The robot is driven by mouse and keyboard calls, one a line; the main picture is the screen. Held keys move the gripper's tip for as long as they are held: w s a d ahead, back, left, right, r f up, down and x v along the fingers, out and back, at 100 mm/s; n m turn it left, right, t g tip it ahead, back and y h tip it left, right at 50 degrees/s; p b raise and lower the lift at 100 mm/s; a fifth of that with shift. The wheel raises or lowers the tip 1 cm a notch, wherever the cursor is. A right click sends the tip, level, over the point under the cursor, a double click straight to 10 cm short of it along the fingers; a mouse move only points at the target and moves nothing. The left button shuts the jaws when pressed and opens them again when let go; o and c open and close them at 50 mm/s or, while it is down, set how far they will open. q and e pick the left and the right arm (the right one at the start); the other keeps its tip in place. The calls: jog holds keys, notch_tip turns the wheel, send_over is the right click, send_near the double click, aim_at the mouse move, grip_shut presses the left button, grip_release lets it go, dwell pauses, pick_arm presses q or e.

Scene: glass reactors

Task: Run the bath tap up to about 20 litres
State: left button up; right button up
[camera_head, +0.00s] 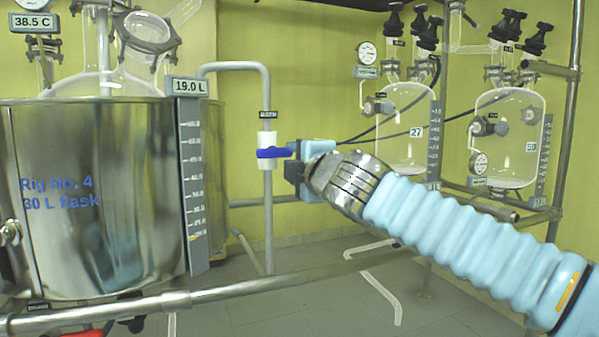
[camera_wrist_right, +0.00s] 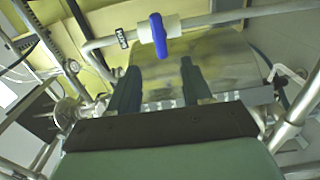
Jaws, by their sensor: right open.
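The bath tap is a white valve body (camera_head: 267,165) on a grey vertical pipe under a "BATH" label. Its blue handle (camera_head: 273,153) lies crosswise to the pipe. The handle also shows in the right wrist view (camera_wrist_right: 158,36), just beyond the fingertips. My right gripper (camera_head: 291,160) is open beside the tap, at the handle's right end; in the wrist view its two fingers (camera_wrist_right: 160,72) stand apart with nothing between them. The level display (camera_head: 190,86) on the steel bath (camera_head: 110,190) reads 19.0 L, above a graduated scale (camera_head: 191,180). My left gripper is out of view.
A 38.5 C display (camera_head: 33,21) is at upper left. A metal rail (camera_head: 240,291) crosses in front of the bath. Two glass vessels, marked 27 (camera_head: 405,125) and 59 (camera_head: 510,135), hang behind my right arm. Grey floor shows below.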

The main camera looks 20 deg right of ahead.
jog(key=shift+s, duration=0.8)
